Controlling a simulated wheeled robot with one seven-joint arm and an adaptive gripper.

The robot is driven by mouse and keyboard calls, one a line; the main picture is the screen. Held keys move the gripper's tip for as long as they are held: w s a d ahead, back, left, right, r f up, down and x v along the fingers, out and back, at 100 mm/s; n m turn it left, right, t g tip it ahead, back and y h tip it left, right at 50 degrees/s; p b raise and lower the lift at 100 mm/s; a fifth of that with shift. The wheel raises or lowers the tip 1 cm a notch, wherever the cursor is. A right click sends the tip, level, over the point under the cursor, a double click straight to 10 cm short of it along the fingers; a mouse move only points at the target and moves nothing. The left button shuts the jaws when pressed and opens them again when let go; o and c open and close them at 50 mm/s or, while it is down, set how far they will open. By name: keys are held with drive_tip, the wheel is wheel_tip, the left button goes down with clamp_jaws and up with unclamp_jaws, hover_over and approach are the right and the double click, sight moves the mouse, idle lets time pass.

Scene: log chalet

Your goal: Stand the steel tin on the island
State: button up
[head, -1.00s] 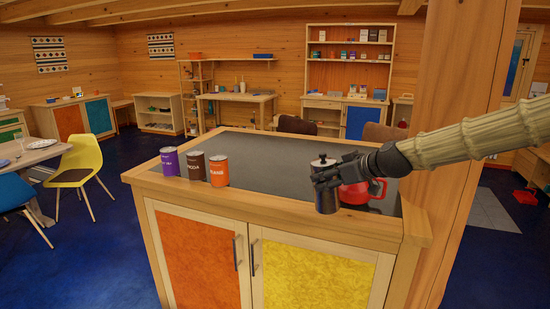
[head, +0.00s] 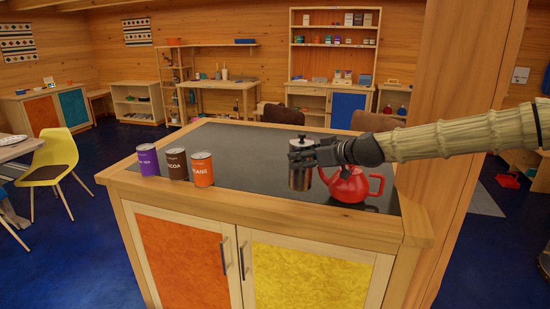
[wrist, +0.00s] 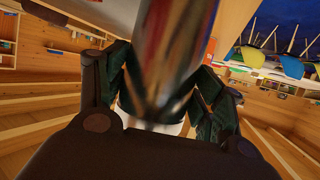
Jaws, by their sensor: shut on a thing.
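In the wrist view the tin (wrist: 170,60) fills the middle, blurred and reflective, between the fingers of my gripper (wrist: 160,100).
A red teapot (head: 350,186) stands on the island close right of the tin. Purple (head: 148,160), brown (head: 176,165) and orange (head: 202,169) cans stand at the left. The middle of the top is clear. A wooden post (head: 465,90) rises at the right.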

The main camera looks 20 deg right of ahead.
drive_tip(key=p+x, duration=0.4)
drive_tip(key=x, duration=0.8)
drive_tip(key=shift+w+a, duration=0.35)
idle(0.4)
drive_tip(key=shift+f, duration=0.1)
drive_tip(key=shift+f, duration=0.2)
drive_tip(key=o, duration=1.2)
drive_tip(key=shift+r, duration=0.1)
